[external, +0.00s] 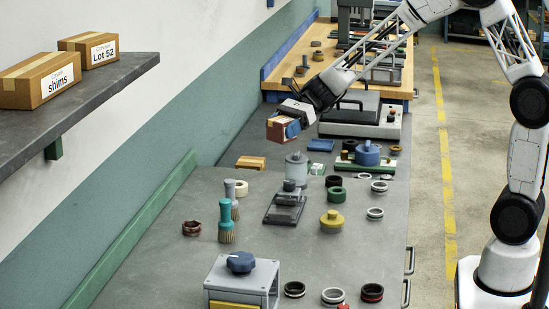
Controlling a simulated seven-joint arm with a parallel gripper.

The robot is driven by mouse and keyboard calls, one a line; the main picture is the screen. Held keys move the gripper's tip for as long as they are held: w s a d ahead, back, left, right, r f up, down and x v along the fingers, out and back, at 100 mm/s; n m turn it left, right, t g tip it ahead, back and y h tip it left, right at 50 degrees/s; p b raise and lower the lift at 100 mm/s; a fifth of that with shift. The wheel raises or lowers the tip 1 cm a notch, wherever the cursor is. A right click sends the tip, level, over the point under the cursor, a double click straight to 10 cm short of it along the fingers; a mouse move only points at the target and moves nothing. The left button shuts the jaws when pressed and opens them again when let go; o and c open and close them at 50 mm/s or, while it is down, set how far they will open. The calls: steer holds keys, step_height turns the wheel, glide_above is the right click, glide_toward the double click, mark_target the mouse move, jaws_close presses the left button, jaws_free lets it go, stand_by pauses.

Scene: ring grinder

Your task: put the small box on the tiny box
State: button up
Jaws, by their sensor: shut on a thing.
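My gripper (297,112) is over the back part of the grey workbench, shut on a small box (277,131). The box has brown-red sides with a blue and white face, is tilted, and hangs above the bench. My fingers hide part of it. Which thing is the tiny box is unclear. A little green and white box (317,169) lies on the bench below and right of my gripper. Two cardboard boxes sit on the wall shelf: one marked "shims" (40,80) and a smaller one marked "Lot 52" (90,46).
The grey bench (270,245) carries several rings, a yellow knobbed weight (332,221), teal-handled brush (226,220) and grey fixture (242,280). A flat blue block (321,145) and a white-based machine (360,125) are near my gripper. The shelf (110,75) juts out at left.

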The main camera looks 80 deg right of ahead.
steer(key=w+d+f+m+t+h, duration=0.1)
steer(key=w+d+m+t+h, duration=0.15)
steer(key=d, duration=2.15)
step_height(320, 180, down, 14)
steer(key=shift+s+a+r, duration=0.15)
steer(key=shift+s, duration=0.15)
steer(key=shift+y, duration=0.25)
glide_above(250, 161)
steer(key=shift+f, duration=0.75)
steer(key=shift+f, duration=1.75)
steer(key=shift+f, duration=0.1)
